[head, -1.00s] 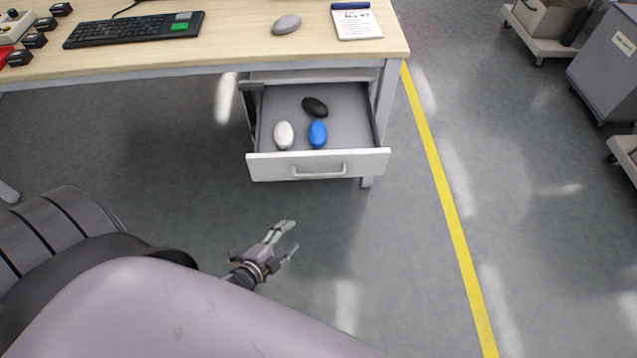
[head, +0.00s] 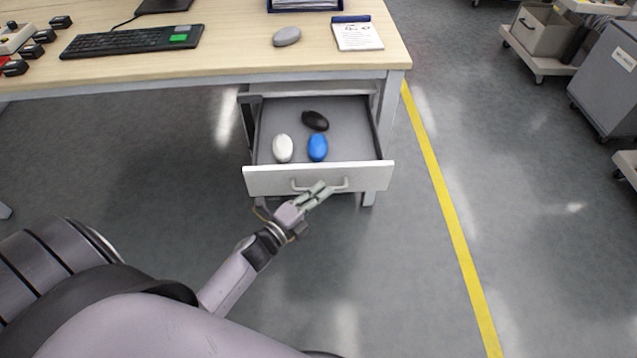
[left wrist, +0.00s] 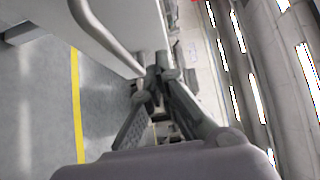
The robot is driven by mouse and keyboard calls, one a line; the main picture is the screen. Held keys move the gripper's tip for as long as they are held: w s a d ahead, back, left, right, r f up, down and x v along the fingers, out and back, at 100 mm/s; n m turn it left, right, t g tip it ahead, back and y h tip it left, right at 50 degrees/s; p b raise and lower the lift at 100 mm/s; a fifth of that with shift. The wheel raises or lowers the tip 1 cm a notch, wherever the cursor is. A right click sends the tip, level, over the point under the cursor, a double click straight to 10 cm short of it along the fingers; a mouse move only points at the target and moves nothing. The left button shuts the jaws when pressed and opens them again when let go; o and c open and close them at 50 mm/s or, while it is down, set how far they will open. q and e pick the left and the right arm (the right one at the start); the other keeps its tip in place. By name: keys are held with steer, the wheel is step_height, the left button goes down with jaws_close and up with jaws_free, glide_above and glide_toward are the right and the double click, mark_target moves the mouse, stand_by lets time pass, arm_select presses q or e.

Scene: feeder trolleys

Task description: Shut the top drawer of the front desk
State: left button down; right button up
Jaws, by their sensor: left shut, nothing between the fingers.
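The top drawer (head: 262,183) of the front desk (head: 240,62) stands pulled out, its white front facing me. Its bar handle (head: 341,184) is on that front. A white mouse (head: 283,148), a blue mouse (head: 317,147) and a black mouse (head: 315,120) lie inside. My left gripper (head: 322,193) is shut and empty, its fingertips overlapping the handle in the head view. In the left wrist view, the gripper (left wrist: 155,80) is beside the drawer front (left wrist: 65,22) and handle (left wrist: 105,40); I cannot tell whether it touches. My right gripper is not in view.
The desktop holds a keyboard (head: 130,40), a grey mouse (head: 287,36) and a notepad (head: 358,36). A yellow floor line (head: 440,195) runs right of the desk. Trolleys (head: 610,80) stand at the far right. The floor before the drawer is clear.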

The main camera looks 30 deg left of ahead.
mark_target(331, 171)
arm_select(q)
steer(key=shift+w+a, duration=0.95)
steer(key=shift+w, duration=0.3)
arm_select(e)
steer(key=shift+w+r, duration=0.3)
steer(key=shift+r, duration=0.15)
arm_select(q)
steer(key=shift+w, duration=0.1)
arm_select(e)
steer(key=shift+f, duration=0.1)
